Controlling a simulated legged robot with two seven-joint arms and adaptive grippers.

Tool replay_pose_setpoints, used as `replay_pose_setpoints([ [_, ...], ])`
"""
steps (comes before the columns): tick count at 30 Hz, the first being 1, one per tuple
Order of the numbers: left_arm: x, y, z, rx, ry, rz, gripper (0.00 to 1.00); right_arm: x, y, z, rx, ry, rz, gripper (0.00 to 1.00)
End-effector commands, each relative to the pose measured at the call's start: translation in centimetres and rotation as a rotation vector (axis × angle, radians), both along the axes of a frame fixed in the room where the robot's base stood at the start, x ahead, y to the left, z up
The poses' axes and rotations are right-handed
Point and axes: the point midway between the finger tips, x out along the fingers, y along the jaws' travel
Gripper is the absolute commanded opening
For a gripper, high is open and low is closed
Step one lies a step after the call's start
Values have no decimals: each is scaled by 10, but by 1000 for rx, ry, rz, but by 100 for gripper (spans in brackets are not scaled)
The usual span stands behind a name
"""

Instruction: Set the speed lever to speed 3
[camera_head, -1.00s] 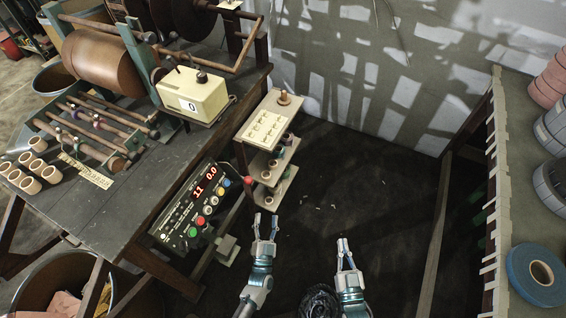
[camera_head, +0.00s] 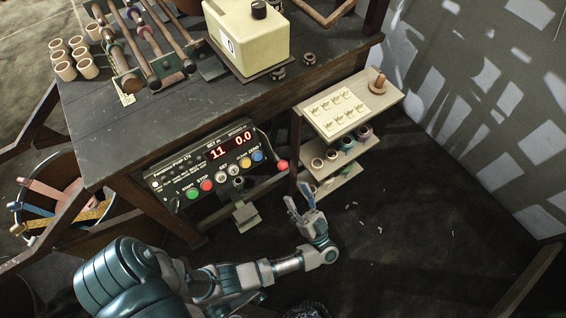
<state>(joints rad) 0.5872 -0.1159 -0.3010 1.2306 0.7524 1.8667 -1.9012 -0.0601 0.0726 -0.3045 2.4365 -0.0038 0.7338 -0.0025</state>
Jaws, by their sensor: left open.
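The control panel (camera_head: 210,165) hangs at the front edge of the workbench, with red digits reading 11 and 0.0. A red-knobbed lever (camera_head: 282,165) sticks out at its right end; I take it to be the speed lever. No speed marks can be read beside it. My left gripper (camera_head: 299,196) is open and empty, fingers pointing up, a little below and to the right of the red knob and apart from it in the picture. My right gripper is out of view.
The workbench (camera_head: 110,135) carries a cream box (camera_head: 247,40), rods and several cardboard cores (camera_head: 88,68). A small shelf unit (camera_head: 385,100) with spools stands right of the panel. A bin (camera_head: 22,207) sits lower left. Dark floor (camera_head: 400,230) at right is mostly clear.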

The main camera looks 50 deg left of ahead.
Motion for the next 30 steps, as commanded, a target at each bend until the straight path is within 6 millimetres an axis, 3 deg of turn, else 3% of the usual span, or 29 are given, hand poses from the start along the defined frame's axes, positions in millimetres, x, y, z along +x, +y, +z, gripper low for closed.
replay_pose_setpoints([
  [6, 2, 37, 37, 5, -3, -3, 57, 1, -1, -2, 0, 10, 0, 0],
  [12, 4, 62, 59, 4, 0, -1, 57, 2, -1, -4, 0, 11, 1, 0],
  [26, 6, 74, 71, 1, 2, -2, 57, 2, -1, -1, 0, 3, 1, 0],
  [30, 6, 74, 71, 2, 2, -3, 27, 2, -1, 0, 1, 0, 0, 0],
])
